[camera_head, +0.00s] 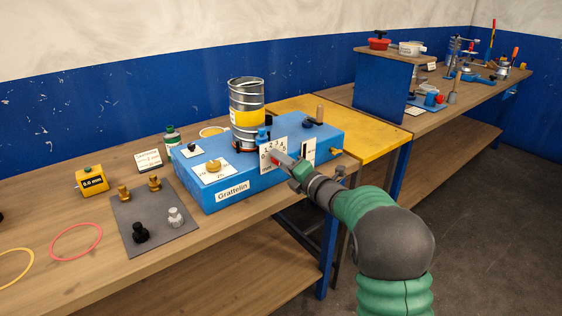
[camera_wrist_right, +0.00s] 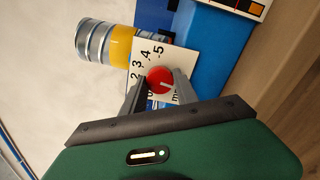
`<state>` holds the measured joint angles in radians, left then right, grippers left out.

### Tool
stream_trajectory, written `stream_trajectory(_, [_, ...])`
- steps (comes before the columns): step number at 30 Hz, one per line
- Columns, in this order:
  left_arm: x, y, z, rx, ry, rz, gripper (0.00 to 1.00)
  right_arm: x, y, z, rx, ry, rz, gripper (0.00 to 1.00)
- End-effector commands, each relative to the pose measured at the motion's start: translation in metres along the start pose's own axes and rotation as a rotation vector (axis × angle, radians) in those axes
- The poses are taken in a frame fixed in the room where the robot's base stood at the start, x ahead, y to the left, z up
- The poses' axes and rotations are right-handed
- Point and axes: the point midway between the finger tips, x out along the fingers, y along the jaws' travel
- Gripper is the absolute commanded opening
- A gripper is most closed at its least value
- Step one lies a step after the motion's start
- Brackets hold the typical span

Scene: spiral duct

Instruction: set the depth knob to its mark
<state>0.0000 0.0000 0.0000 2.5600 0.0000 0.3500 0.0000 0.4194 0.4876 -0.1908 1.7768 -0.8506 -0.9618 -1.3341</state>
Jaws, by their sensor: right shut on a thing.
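The depth knob is a red round knob (camera_wrist_right: 160,80) on a white dial plate with numbers (camera_wrist_right: 142,62), seen in the wrist view. A pale line shows on the knob; which number it points at, I cannot tell. My left gripper is not in view.
A metal spiral duct with a yellow band (camera_head: 246,108) stands upright on the machine. A brass knob (camera_head: 213,165) and a dark knob (camera_head: 308,123) are on its top. A grey mat (camera_head: 155,213) with small fittings lies left. A yellow table (camera_head: 370,140) adjoins at right.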

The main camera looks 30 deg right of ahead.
Motion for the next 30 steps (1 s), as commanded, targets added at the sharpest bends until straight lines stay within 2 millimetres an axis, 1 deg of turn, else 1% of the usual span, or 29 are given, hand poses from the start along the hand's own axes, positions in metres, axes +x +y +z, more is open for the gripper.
stream_trajectory(14, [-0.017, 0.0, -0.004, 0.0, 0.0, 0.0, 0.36, -0.001, 0.0, 0.003, 0.452, -0.004, -0.003, 0.0])
stream_trajectory(30, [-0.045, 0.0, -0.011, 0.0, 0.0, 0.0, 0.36, -0.001, -0.001, 0.002, 0.966, -0.006, -0.007, 0.0])
